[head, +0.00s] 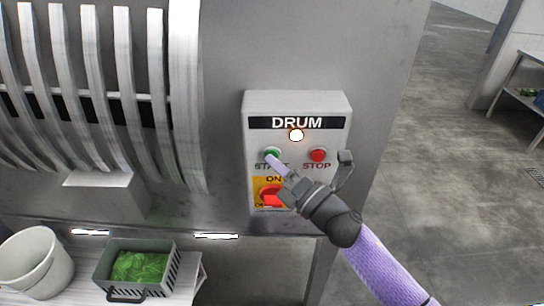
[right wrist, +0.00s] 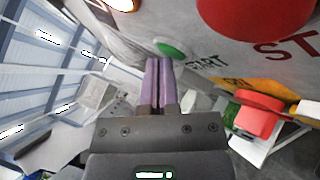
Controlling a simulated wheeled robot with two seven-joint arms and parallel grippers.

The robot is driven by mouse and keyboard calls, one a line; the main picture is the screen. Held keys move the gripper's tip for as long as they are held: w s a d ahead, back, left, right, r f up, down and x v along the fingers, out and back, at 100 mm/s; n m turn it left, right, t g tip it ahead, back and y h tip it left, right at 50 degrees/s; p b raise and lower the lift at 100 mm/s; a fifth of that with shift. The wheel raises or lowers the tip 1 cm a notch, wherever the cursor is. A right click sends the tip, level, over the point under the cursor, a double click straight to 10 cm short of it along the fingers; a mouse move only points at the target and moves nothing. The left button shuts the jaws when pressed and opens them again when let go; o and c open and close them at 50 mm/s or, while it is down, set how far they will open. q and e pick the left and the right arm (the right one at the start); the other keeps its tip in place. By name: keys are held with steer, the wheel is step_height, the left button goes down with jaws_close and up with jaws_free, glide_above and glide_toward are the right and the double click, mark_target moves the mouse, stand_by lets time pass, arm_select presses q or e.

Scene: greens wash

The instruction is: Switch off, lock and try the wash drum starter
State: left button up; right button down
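The drum starter (head: 335,110) is a grey box on the machine's side panel. Its lamp (head: 296,135) glows. The green START button (head: 272,153) is at left, the red STOP button (head: 318,155) at right. Below, a red rotary handle (head: 270,194) sits on a yellow plate, partly hidden by my gripper; ON shows above it. My right gripper (head: 272,159) is shut and empty, its fingertips at the START button. In the right wrist view the purple fingers (right wrist: 158,62) lie together just by the green button (right wrist: 170,48); contact is unclear. My left gripper is out of view.
A small dark block (head: 346,157) with a thin bent piece hangs at the box's right edge. Below left, a bench (head: 187,285) carries a crate (head: 172,258) of greens and a white bucket (head: 35,265). Open floor lies right of the panel.

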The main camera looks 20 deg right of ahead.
steer(key=shift+w, duration=0.1)
stand_by(0.5)
steer(key=shift+s+a, duration=0.2)
steer(key=shift+s, duration=0.6)
steer(key=s, duration=0.2)
steer(key=s+a+p, duration=0.1)
steer(key=s, duration=0.1)
steer(key=shift+s+a, duration=0.2)
steer(key=shift+s, duration=0.2)
